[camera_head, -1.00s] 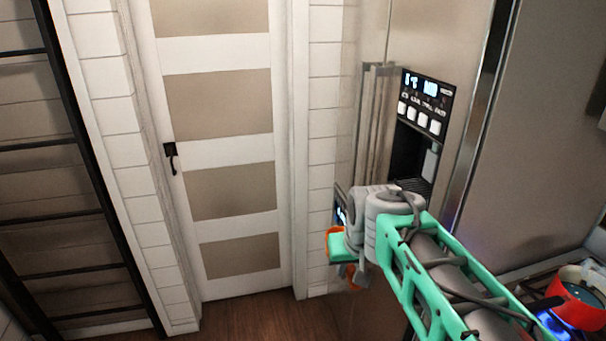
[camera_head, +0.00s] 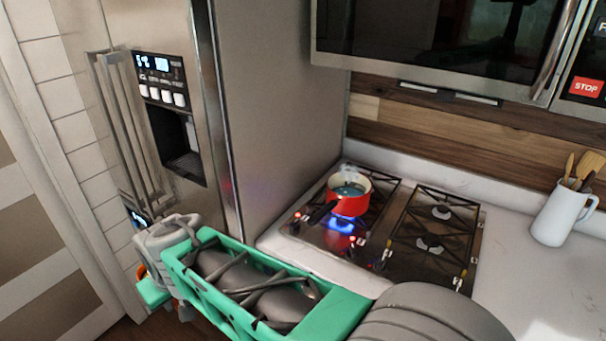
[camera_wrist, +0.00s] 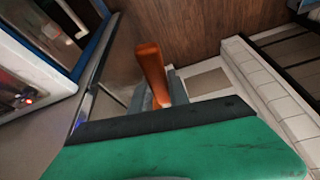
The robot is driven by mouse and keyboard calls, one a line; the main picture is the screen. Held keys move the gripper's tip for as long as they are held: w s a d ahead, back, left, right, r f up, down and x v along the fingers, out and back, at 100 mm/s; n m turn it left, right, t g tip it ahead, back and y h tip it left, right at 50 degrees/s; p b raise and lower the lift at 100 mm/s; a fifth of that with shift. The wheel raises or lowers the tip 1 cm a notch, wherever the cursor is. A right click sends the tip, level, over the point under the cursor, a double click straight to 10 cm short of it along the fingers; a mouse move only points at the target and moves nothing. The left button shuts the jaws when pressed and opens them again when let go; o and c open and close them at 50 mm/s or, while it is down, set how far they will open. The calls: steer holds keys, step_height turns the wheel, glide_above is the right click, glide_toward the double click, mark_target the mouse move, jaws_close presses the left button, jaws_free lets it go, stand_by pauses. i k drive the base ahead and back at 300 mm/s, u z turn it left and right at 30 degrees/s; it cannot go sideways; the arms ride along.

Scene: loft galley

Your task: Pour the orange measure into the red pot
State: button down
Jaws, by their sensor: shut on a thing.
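The red pot (camera_head: 348,201) sits upright on a back-left burner of the stove, over a blue flame, with its dark handle pointing toward the front left. Bluish liquid shows inside it, with faint steam above. My gripper (camera_wrist: 165,92) is shut on the orange measure (camera_wrist: 150,66), whose handle sticks up between the fingers in the wrist view. The measure's cup and contents are hidden there. In the head view my gripper is low at the left by the fridge, mostly hidden behind my wrist, with only a bit of orange showing. It is well apart from the pot.
A microwave (camera_head: 430,45) hangs above the stove. A white jug (camera_head: 563,215) of wooden utensils stands on the counter at the right.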

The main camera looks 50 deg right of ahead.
mark_target(343, 199)
steer(key=k, duration=0.4)
steer(key=u, duration=1.4)
steer(key=i, duration=0.7)
steer(key=z, duration=2)
